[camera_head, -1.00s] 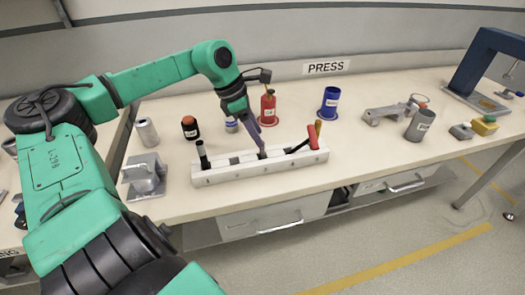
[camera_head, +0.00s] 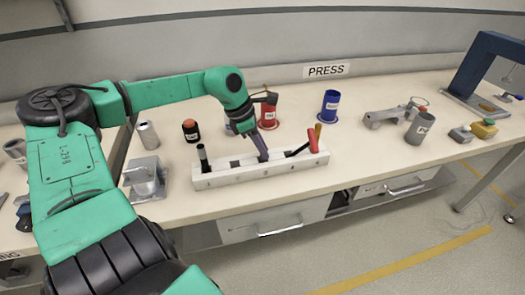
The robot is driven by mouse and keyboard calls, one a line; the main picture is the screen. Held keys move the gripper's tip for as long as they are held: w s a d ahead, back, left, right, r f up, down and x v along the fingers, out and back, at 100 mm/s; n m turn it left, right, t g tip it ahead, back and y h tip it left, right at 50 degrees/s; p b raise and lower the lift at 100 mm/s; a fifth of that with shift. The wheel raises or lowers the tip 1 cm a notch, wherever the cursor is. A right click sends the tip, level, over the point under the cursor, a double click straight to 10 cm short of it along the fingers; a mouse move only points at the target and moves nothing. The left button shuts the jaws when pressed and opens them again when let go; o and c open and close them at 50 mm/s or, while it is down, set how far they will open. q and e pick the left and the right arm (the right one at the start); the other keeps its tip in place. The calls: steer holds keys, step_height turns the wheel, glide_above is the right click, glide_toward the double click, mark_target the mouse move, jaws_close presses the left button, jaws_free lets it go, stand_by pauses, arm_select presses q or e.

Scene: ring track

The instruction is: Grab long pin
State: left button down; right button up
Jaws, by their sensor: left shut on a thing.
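A white rack (camera_head: 240,181) with several slots stands near the front of the table. My left gripper (camera_head: 262,151) comes down from above onto the middle of the rack, with its fingers slightly tilted. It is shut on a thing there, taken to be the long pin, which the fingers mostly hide. A black pin (camera_head: 203,155) stands upright at the rack's left end. My right gripper is out of view.
Behind the rack stand a black jar with an orange top (camera_head: 191,131), a red container (camera_head: 269,117) and a blue container (camera_head: 329,106). A grey cylinder (camera_head: 148,134) and metal fixture (camera_head: 145,178) are left. A grey cup (camera_head: 420,128) and blue press (camera_head: 482,65) are right.

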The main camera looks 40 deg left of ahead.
arm_select(q)
step_height(320, 180, up, 20)
stand_by(0.3)
